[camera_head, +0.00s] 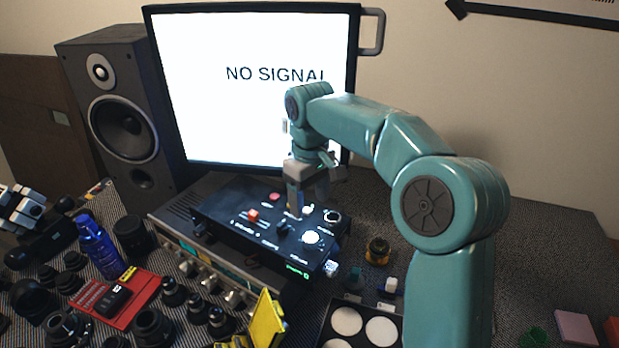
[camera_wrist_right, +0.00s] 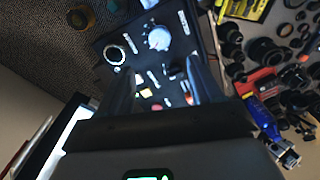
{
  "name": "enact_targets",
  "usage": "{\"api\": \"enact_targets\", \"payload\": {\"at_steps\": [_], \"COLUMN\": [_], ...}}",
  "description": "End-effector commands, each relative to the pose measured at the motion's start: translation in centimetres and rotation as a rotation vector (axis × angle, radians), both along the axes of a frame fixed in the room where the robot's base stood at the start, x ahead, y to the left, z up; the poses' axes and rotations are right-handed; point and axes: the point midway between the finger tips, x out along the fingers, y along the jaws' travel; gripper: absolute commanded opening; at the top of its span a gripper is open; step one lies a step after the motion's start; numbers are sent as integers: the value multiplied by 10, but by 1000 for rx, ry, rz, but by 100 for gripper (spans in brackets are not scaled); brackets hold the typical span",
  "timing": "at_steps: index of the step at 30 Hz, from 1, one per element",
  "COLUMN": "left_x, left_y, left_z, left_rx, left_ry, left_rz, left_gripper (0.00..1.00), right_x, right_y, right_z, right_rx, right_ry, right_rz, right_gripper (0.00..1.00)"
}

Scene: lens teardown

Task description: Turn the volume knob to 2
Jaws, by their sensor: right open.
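A black control box (camera_head: 243,207) lies flat in front of the monitor, with knobs, small buttons and printed labels too small to read. A white knob (camera_head: 311,237) is near its front right corner, and a dark knob with a pale ring (camera_head: 332,216) is behind it. I cannot tell which is the volume knob or its setting. My right gripper (camera_head: 306,206) points down over the box's right part, open and empty. In the right wrist view, the white knob (camera_wrist_right: 158,38) and the ringed knob (camera_wrist_right: 114,54) lie beyond the open fingertips (camera_wrist_right: 163,78).
A monitor (camera_head: 250,120) reading "NO SIGNAL" stands behind the box, with a speaker (camera_head: 122,120) at its left.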

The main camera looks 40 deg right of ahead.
Motion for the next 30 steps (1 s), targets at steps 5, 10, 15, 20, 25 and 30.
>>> {"api": "enact_targets", "payload": {"at_steps": [5, 10, 15, 20, 25, 30], "left_x": [0, 0, 0, 0, 0, 0], "left_y": [0, 0, 0, 0, 0, 0], "left_z": [6, 8, 8, 8, 8, 8], "left_rx": [0, 0, 0, 0, 0, 0], "left_ry": [0, 0, 0, 0, 0, 0], "left_rz": [0, 0, 0, 0, 0, 0], "left_gripper": [58, 58, 58, 58, 58, 58], "right_x": [1, 0, 0, 0, 0, 0], "right_y": [0, 0, 0, 0, 0, 0], "right_z": [37, 51, 53, 52, 52, 52], "right_rx": [0, 0, 0, 0, 0, 0], "right_ry": [-2, -1, 1, 1, 0, 0], "right_rz": [1, 1, 1, 0, 0, 0], "right_gripper": [65, 65, 65, 65, 65, 65]}}
